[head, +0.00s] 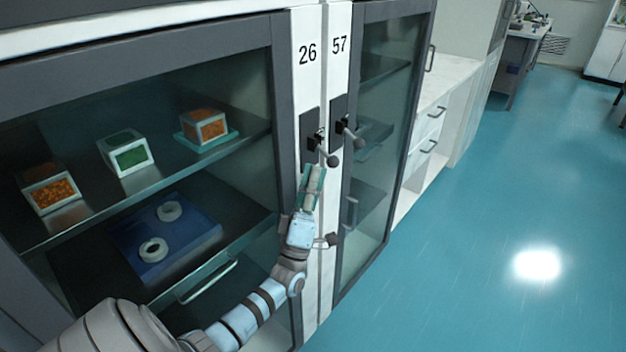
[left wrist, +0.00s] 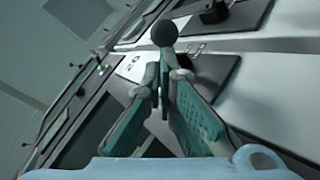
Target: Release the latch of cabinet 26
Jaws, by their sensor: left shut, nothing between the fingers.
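Cabinet 26 (head: 307,54) is the left glass-fronted cabinet, marked 26 on its white strip. Its latch (head: 331,159) has a dark plate and a lever with a ball knob, pointing down to the right. My left gripper (head: 315,171) is shut and empty, its green-padded fingers pointing up just below this latch. In the left wrist view the fingertips (left wrist: 166,66) meet just below a dark ball knob (left wrist: 164,33); whether they touch the lever is unclear. My right gripper is out of view.
The latch of cabinet 57 (head: 357,147) sits close on the right, with a similar knob. A lower knob (head: 333,240) stands beside my left wrist. Boxes and rings stand behind the glass of cabinet 26. Open blue floor (head: 480,240) lies to the right.

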